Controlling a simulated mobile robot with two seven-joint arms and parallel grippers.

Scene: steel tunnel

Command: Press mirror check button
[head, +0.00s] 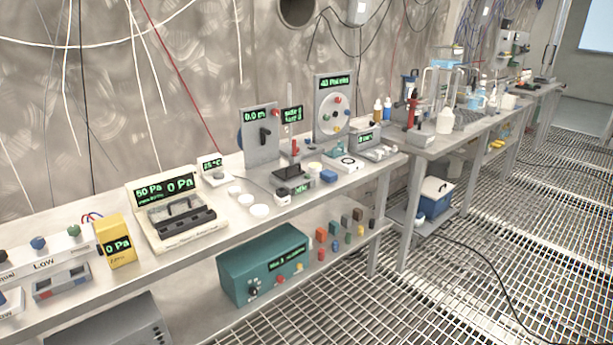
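I cannot pick out a button that is readably marked mirror check. An upright grey panel with a round white dial and coloured knobs (334,112) stands at the back of the near bench, with a green display above the dial. To its left is a grey panel reading 0.0 m (261,134) with a black lever. Between them is a small black display (291,114), its text too small to read. A low white box with a round black-centred part (347,162) lies in front of the dial panel. Neither of my grippers is in view.
The near bench (120,283) also holds a white balance-like device (178,213), a yellow meter (116,242) and white discs. A teal box (264,266) sits on the shelf below. A second bench (445,140) continues right. The grated floor (470,260) in front is clear except for a cable.

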